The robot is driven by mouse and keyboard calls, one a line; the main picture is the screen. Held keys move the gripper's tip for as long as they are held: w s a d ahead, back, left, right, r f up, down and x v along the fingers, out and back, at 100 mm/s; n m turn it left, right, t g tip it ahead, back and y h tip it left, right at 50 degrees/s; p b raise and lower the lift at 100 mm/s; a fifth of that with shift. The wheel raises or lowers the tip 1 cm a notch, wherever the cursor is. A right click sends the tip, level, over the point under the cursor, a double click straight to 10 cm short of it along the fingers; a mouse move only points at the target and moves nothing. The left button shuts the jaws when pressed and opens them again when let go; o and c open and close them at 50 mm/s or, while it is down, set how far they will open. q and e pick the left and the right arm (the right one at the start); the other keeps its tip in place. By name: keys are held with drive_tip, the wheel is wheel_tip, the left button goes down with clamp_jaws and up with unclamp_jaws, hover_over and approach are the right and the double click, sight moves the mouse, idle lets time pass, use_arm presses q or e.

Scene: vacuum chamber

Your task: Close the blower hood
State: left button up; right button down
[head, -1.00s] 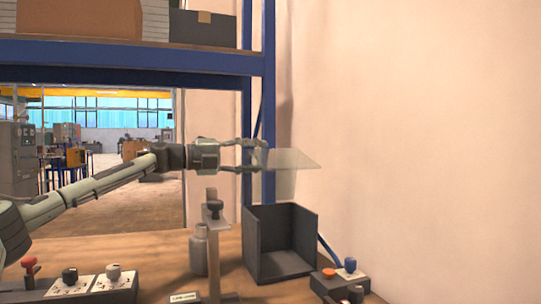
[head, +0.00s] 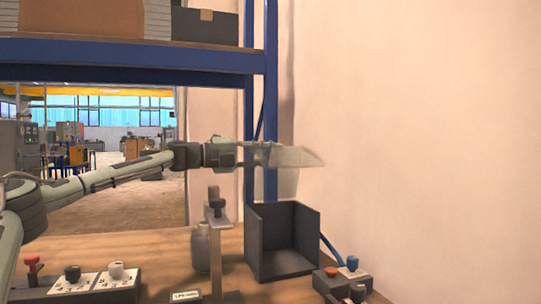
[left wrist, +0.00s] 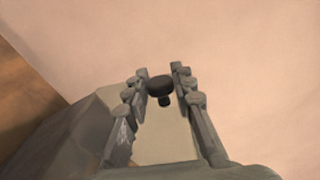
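The clear blower hood (head: 300,157) is raised in the head view, above an open dark box (head: 283,274) on the bench. My left gripper (head: 262,153) is level beside the hood's left side and overlaps it. In the left wrist view, my left gripper (left wrist: 160,80) has its fingers apart on both sides of a dark round knob (left wrist: 160,86). Narrow gaps show beside the knob, so I see no clear grip. A grey see-through surface (left wrist: 85,120), seemingly the hood, lies behind the fingers. My right gripper is not in view.
A grey post with a dark knob (head: 217,203) and a grey bottle (head: 201,247) stand left of the box. Control panels with knobs sit at front left (head: 78,288) and front right (head: 345,284). A blue shelf (head: 130,55) is overhead. A wall bounds the right.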

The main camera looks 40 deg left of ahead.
use_arm(q)
clamp_jaws()
